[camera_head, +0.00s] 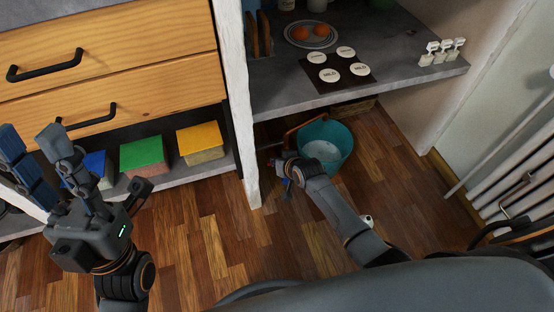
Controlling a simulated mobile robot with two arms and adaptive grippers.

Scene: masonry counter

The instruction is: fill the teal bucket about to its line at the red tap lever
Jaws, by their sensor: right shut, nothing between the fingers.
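The teal bucket (343,136) stands upright on the wooden floor under the grey counter, with an orange-brown handle at its left rim. A pale, light surface shows inside it; I cannot tell its level against a line. My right gripper (284,174) is shut and empty, just left of the bucket and partly hidden by its own wrist. A small red part (271,163) shows beside its fingers; I cannot tell whether it is the tap lever. The tap's spout is not clear. My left gripper (33,143) is open and empty in front of the drawers.
A white post (239,110) stands left of the bucket. The counter (285,98) above carries a plate (311,42) and a dark board with white discs (332,73). Green (141,152) and yellow (200,138) boxes sit on a low shelf. White pipes (510,165) line the right wall.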

